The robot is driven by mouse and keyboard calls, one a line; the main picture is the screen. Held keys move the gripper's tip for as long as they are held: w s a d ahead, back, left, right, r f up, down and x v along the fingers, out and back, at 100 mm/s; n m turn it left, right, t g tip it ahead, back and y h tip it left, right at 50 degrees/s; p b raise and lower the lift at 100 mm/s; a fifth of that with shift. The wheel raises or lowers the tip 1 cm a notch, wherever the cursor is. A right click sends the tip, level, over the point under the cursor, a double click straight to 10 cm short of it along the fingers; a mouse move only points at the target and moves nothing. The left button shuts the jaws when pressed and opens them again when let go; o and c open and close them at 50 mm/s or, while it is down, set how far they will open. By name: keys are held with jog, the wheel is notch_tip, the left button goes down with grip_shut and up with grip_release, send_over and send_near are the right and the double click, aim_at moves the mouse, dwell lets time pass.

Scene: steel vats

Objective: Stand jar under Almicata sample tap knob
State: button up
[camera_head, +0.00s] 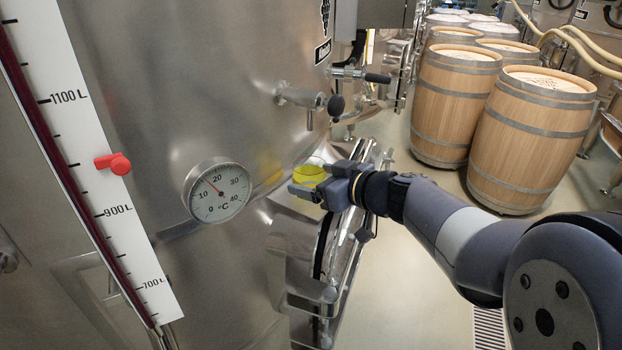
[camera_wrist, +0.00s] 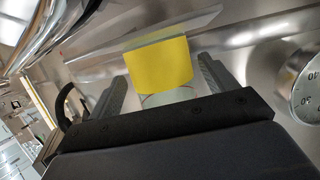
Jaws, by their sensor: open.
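The jar (camera_head: 308,174) is clear glass with a yellow part. It stands upright, low against the steel vat, beneath the spout of the tap with the dark knob (camera_head: 336,105). My gripper (camera_head: 318,182) is open, with its fingers on either side of the jar. In the wrist view the jar's yellow part (camera_wrist: 160,65) shows between the two spread fingers, with clear glass nearer the palm. I cannot tell whether either finger touches it. What lies under the jar is partly hidden by my gripper.
A round thermometer (camera_head: 217,191) sits on the vat left of the jar. A level scale (camera_head: 100,185) with a red marker is further left. A second valve (camera_head: 360,75) sticks out above. A steel hatch (camera_head: 335,255) is below my gripper. Wooden barrels (camera_head: 530,135) stand right.

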jog(key=b+v, duration=0.2)
jog(key=v, duration=0.8)
